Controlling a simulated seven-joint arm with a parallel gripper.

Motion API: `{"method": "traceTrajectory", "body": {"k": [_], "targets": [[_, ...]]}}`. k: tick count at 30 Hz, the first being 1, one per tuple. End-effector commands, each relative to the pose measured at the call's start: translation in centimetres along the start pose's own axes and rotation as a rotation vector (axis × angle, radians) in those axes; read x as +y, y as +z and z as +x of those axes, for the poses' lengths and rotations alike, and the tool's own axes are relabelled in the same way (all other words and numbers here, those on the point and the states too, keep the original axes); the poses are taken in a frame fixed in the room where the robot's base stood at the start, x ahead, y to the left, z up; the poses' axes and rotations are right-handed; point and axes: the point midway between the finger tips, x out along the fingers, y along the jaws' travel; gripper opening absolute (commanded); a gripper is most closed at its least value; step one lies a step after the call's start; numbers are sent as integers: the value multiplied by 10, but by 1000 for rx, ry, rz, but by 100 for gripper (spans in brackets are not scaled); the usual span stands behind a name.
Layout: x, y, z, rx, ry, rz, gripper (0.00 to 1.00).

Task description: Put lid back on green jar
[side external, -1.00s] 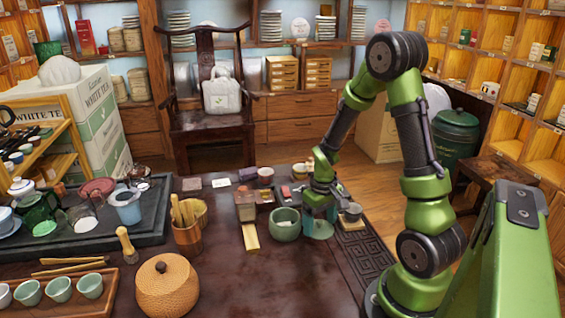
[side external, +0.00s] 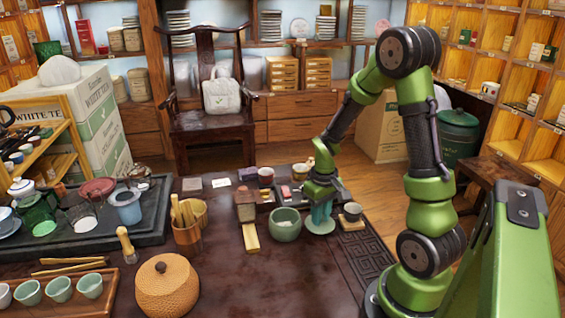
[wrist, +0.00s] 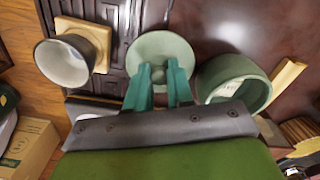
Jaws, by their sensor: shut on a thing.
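The green jar (side external: 286,232) stands uncovered on the dark table in the side view. In the wrist view the jar (wrist: 206,82) is right of my fingers, its pale inside showing. The round pale green lid (side external: 318,228) is just right of the jar in the side view. In the wrist view the lid (wrist: 160,42) is a flat disc past my fingertips. My gripper (side external: 320,214) points down over the lid and is shut on it; the wrist view also shows my gripper (wrist: 161,72).
A dark cup (side external: 352,210) stands on a wooden coaster (side external: 347,224) close right of the lid. A wooden strip (side external: 251,238) and an amber container (side external: 245,206) are left of the jar. A woven lidded pot (side external: 167,290) is at the front. Table right of that pot is clear.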

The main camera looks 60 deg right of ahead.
Motion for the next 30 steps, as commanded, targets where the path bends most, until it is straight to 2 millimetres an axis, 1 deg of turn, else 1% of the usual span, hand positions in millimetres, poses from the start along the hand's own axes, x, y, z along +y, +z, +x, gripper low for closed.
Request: {"method": "traceTrajectory", "body": {"k": [1, 3, 6, 10, 13, 15, 18, 22, 24, 26, 30], "targets": [[0, -2, -13, 9, 2, -1, 0], [0, -2, -28, 10, 1, 1, 0], [0, -2, -48, 9, 1, 0, 0], [-3, -2, -66, 5, 1, -9, 0], [-19, -9, -74, 8, 3, -60, 0], [-36, -19, -82, 12, 5, -99, 0], [-61, -32, -91, 13, 5, -126, 0], [-83, -43, -102, 12, 4, -119, 0], [-87, -46, -106, 10, 3, -94, 0], [-85, -46, -105, 2, 1, -71, 0], [-85, -44, -95, -1, 1, -66, 0]]}}
